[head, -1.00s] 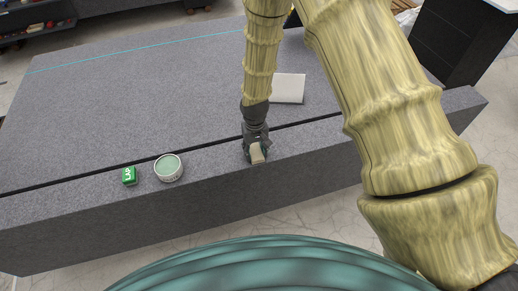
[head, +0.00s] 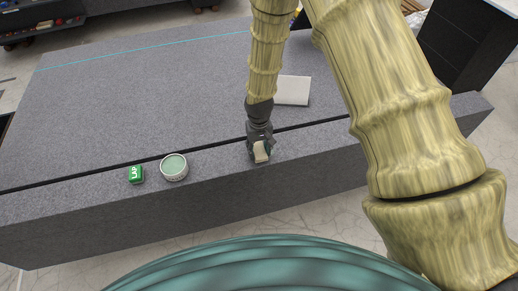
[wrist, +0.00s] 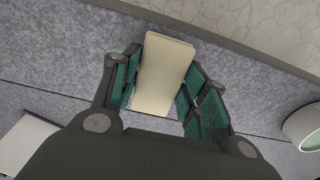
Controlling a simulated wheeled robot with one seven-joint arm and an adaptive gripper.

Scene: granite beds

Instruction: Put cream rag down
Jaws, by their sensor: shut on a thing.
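The cream rag (head: 261,152) is a small, pale, block-shaped piece. My gripper (head: 262,156) is shut on it, over the front strip of the granite bed (head: 110,120). In the wrist view the rag (wrist: 164,75) sits between the two teal-padded fingers of my gripper (wrist: 165,85). I cannot tell whether the rag touches the granite or hangs just above it.
A flat pale slab (head: 293,90) lies behind my gripper. A dark groove runs along the bed. Bare granite lies around the gripper.

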